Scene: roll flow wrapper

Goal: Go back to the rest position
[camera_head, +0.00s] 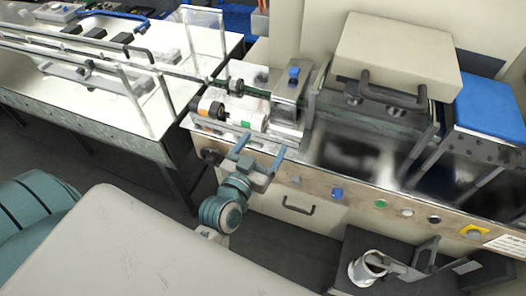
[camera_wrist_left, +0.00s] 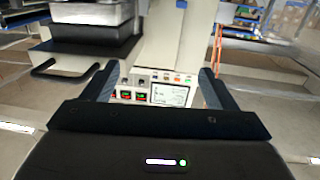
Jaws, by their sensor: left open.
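My left gripper (camera_head: 262,150) is open and empty. In the head view it is in front of the wrapping machine (camera_head: 330,190), near the front edge beside the white roll unit (camera_head: 240,112). Its two fingers point up and away, and I cannot tell how far they are from the unit. In the left wrist view the open fingers (camera_wrist_left: 160,82) stand wide apart with nothing between them. Behind them is a control panel (camera_wrist_left: 168,95) with a small screen and lit displays. My right gripper is not in view.
A conveyor table (camera_head: 130,125) with clear guards stands at the left.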

